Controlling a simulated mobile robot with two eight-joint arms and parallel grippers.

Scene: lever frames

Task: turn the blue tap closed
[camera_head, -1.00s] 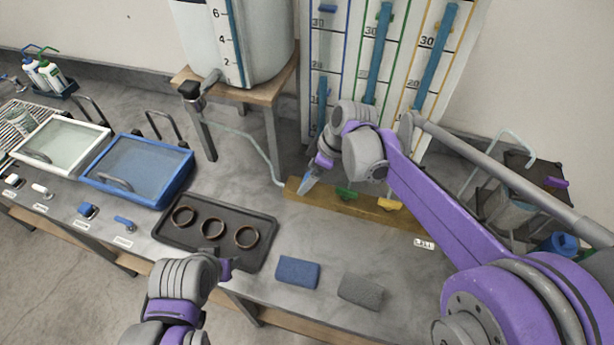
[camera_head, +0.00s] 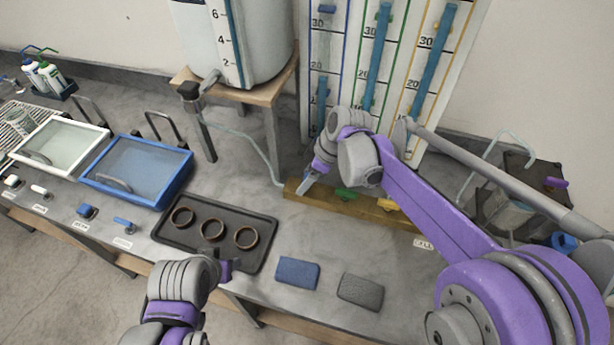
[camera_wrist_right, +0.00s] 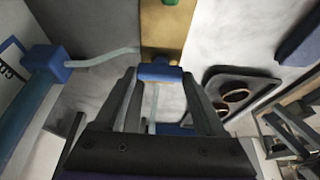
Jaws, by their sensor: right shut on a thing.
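The blue tap (camera_wrist_right: 160,72) shows in the right wrist view at the end of the wooden manifold board (camera_wrist_right: 164,30). Its handle lies crosswise to the board, between the tips of my right gripper (camera_wrist_right: 160,80). My right gripper is shut on this handle. In the head view my right gripper (camera_head: 305,184) is at the left end of the board (camera_head: 330,200) and hides the tap. A green tap (camera_head: 346,194) and a yellow tap (camera_head: 387,204) sit further right along it. My left gripper (camera_head: 225,268) is at the front edge of the black tray; its finger gap is not clear.
A black tray (camera_head: 190,246) with three brown rings lies left of the board. A blue sponge (camera_head: 297,273) and a grey sponge (camera_head: 360,291) lie in front. A gauge panel (camera_head: 341,65) and a tank on a wooden stand (camera_head: 258,88) stand behind.

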